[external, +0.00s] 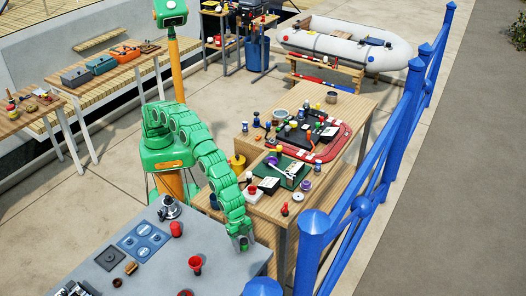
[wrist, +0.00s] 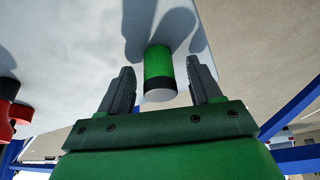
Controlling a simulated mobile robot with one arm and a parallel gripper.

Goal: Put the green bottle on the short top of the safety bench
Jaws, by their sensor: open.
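The green bottle (wrist: 158,66), a green cylinder with a black band and a pale grey end, stands between the two dark fingers of my gripper (wrist: 160,72) in the wrist view. The fingers are apart, with a gap on each side of it. In the external view my gripper (external: 243,242) is low over the right part of the grey table (external: 225,277); the bottle is hard to tell from my green arm there. The wooden bench (external: 262,205) stands behind, with several items on it. I cannot tell which top is the safety bench's short one.
Red cups (external: 195,263) and (external: 176,229) stand on the grey table, left of my gripper; red things (wrist: 10,90) also show at the wrist view's left. A blue railing (external: 345,225) runs along the right. A red tray (external: 338,145) sits on the wooden bench.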

